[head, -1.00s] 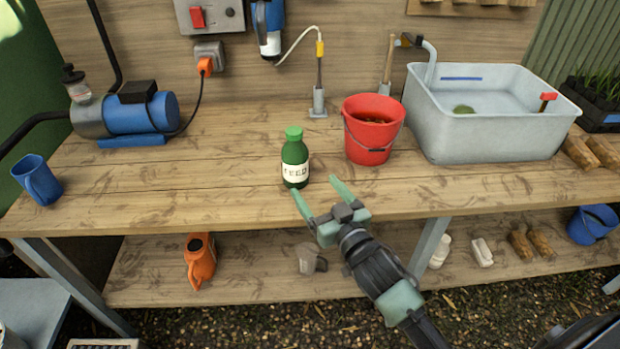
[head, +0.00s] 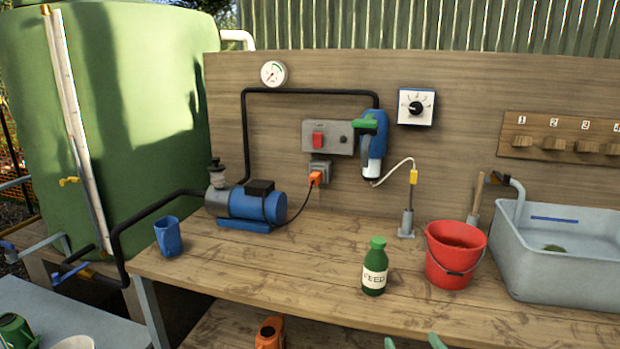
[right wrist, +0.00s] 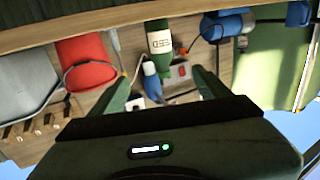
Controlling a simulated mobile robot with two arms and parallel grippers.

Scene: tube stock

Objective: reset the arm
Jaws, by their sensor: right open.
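My right gripper (head: 413,342) shows only as two green fingertips at the bottom edge of the head view. Its fingers are apart with nothing between them. The fingers also show in the right wrist view (right wrist: 161,78), where the scene is upside down. A green bottle (head: 375,268) with a white FEED label stands upright on the wooden bench (head: 300,285), beyond the fingertips and apart from them. The bottle also shows in the right wrist view (right wrist: 158,38). My left gripper is not in view.
A blue pump (head: 255,206) and blue mug (head: 168,238) stand at the left. An orange watering can (head: 270,334) is on the shelf below. The bench between mug and bottle is clear.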

